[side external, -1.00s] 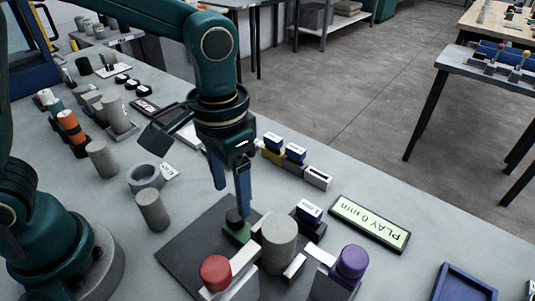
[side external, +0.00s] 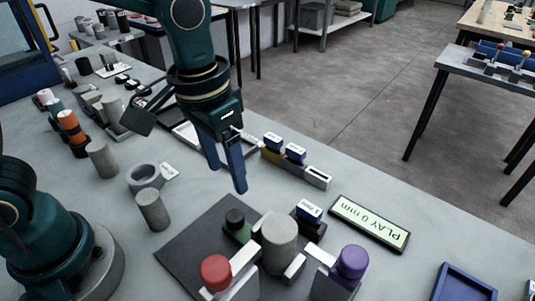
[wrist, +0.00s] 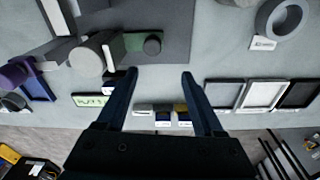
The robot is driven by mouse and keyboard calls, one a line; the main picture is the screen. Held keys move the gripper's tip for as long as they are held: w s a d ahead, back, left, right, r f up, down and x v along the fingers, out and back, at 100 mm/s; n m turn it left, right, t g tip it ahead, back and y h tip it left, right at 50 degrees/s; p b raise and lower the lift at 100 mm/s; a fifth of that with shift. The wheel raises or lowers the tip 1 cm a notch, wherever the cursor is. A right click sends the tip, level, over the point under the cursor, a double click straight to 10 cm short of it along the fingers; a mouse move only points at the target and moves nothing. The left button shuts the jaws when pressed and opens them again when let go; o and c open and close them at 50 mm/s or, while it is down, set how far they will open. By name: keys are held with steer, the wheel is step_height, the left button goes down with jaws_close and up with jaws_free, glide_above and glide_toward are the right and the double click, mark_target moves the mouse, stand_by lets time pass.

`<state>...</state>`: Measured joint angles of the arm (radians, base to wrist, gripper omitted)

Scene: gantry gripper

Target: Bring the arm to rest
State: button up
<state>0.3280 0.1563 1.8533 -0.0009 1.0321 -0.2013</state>
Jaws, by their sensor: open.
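My gripper (side external: 226,178) is open and empty, its two blue fingers hanging above the bench just behind the dark fixture plate (side external: 187,241). The wrist view also shows my gripper (wrist: 158,76) with its fingers apart and nothing between them. The fingers are apart from all of these.
Small blue-topped blocks (side external: 294,152) stand behind my gripper. A grey ring (side external: 145,176) and a short grey cylinder (side external: 152,211) stand to the left. An empty blue tray (side external: 468,284) lies at front right.

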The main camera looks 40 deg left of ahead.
steer(key=s+a+r+n+t, duration=0.1)
steer(key=s+a+r+t, duration=0.2)
steer(key=s+a, duration=0.5)
steer(key=shift+a+r+t, duration=0.2)
steer(key=shift+r+t, duration=0.05)
steer(key=shift+t, duration=0.45)
stand_by(0.8)
